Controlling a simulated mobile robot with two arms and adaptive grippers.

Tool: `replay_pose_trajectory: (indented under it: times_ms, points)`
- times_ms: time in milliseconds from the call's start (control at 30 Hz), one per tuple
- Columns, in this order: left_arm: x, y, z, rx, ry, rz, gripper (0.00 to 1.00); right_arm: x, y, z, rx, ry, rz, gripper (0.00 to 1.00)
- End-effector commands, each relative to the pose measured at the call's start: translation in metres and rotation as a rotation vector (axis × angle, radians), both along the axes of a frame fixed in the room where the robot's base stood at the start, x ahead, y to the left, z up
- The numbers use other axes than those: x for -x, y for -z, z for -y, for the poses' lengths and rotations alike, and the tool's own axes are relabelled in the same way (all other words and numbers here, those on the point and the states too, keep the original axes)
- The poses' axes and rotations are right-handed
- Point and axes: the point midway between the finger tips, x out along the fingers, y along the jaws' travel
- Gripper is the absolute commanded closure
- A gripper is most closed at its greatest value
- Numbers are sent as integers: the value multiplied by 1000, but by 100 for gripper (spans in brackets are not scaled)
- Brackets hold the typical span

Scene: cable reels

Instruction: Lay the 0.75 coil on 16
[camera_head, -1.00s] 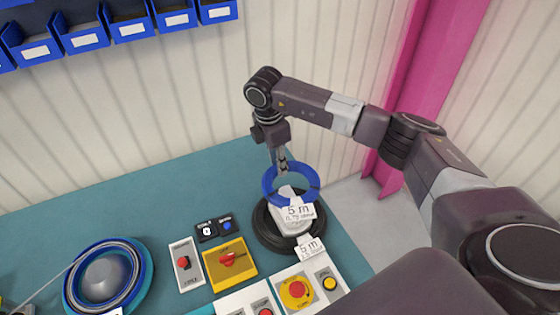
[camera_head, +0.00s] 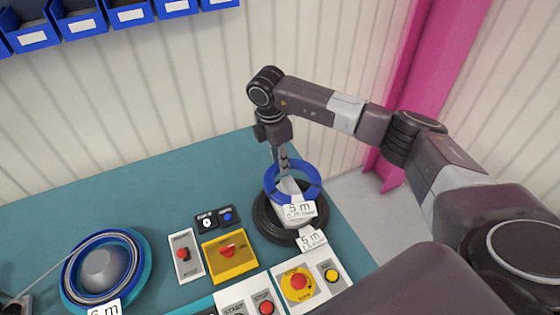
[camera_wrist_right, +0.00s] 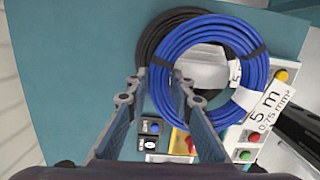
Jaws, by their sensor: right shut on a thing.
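The blue coil (camera_head: 318,187) carries a white tag reading 5 m, 0.75 mm² (camera_wrist_right: 268,112). My right gripper (camera_head: 285,170) is shut on its rim and holds it, tag hanging down, over a black coil (camera_head: 266,222) lying on the bench. In the right wrist view the blue coil (camera_wrist_right: 200,30) overlaps much of the black coil (camera_wrist_right: 152,42), offset to one side. Whether the two touch is unclear. The black coil's own tag (camera_head: 311,238) reads 5 m; its second line is too small to read surely.
Switch boxes, including a yellow one (camera_head: 230,265) and a red-button one (camera_head: 298,283), sit left of and in front of the black coil. The bench behind is clear.

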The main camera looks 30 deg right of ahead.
Motion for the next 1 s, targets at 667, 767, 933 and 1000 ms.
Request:
replay_pose_trajectory:
  times_ms: [667,767,933,1000]
  points:
    - [0,16,-2,-2,2,0,100,0,22,0,0,0,1,100]
    - [-1,16,-2,-2,2,1,100,1,23,0,0,0,1,100]
    - [-1,16,-3,-3,2,2,100,1,24,-1,0,-1,-1,100]
    - [-1,16,-3,-3,2,2,100,1,24,-1,0,-1,-2,100]
